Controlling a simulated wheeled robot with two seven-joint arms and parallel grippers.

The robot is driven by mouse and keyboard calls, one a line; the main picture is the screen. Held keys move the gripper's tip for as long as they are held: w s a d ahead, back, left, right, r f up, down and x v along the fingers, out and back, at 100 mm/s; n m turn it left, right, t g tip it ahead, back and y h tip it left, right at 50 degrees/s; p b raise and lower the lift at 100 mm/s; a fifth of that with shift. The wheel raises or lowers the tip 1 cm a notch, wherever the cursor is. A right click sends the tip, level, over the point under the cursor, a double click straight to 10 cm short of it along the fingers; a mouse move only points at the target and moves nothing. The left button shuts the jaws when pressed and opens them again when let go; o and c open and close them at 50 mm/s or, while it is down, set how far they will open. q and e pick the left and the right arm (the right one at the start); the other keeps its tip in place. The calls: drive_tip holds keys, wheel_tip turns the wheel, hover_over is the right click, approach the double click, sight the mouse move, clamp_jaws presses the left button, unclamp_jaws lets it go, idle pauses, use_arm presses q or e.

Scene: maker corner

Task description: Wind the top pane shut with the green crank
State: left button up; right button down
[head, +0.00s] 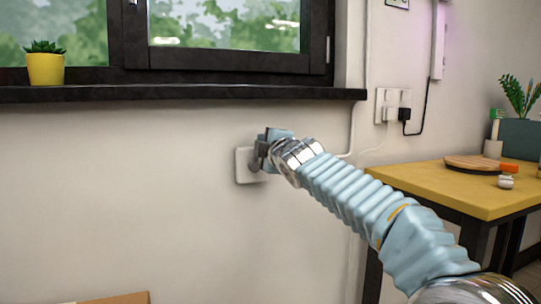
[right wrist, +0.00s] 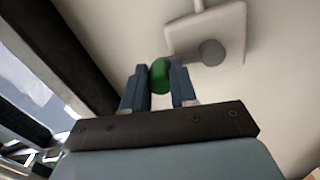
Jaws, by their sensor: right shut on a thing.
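The green crank knob (right wrist: 160,76) sits between the two fingers of my right gripper (right wrist: 160,88) in the right wrist view. A grey round piece (right wrist: 211,52) is beside it on a white wall plate (right wrist: 240,20). In the head view my right gripper (head: 260,157) is at the wall plate (head: 242,173) below the window sill, and the green knob is hidden there. The gripper is shut on the knob. The dark-framed window (head: 230,60) shows only its lower part; the top pane is out of view. My left gripper is not in view.
A dark sill (head: 180,94) runs above my right gripper, with a yellow plant pot (head: 45,69) at its left. A yellow-topped table (head: 440,185) stands at the right. Sockets with plugs (head: 392,105) are on the wall. The wall left of the plate is clear.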

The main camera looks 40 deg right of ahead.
drive_tip(key=shift+w+a+n, duration=0.15)
drive_tip(key=shift+a+n, duration=0.4)
drive_tip(key=shift+n, duration=0.3)
drive_tip(key=shift+w+a+n, duration=0.15)
drive_tip(key=shift+a+n, duration=0.35)
drive_tip(key=shift+n, duration=0.35)
drive_tip(key=c, duration=0.9)
unclamp_jaws()
drive_tip(key=v, duration=1.3)
drive_tip(key=shift+s, duration=0.35)
